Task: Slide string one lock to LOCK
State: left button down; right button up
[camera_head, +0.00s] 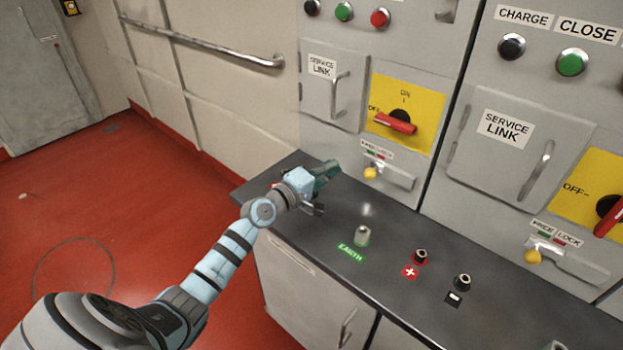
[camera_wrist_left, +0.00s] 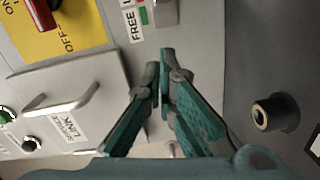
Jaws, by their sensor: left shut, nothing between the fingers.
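The lock slide on the left cabinet has a yellow knob (camera_head: 371,173) at the left part of its metal rail (camera_head: 400,181), under a FREE LOCK label (camera_head: 377,150). My left gripper (camera_head: 331,168) is to the left of this knob, with a gap between them. In the left wrist view the teal fingers (camera_wrist_left: 163,62) are closed together and empty, their tips near the FREE label (camera_wrist_left: 134,22). The yellow knob does not show in that view. My right gripper is not in view.
Above the lock is a red switch handle (camera_head: 396,124) on a yellow plate. A second lock knob (camera_head: 533,257) is on the right cabinet. The dark counter (camera_head: 320,215) carries an earth post (camera_head: 362,236) and two sockets (camera_head: 421,257). A service link handle (camera_head: 340,92) juts out.

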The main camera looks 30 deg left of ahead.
pick_arm(q)
jog(key=p+v, duration=0.1)
jog(key=v, duration=0.6)
jog(key=shift+d+r, duration=0.1)
jog(key=shift+r, duration=0.05)
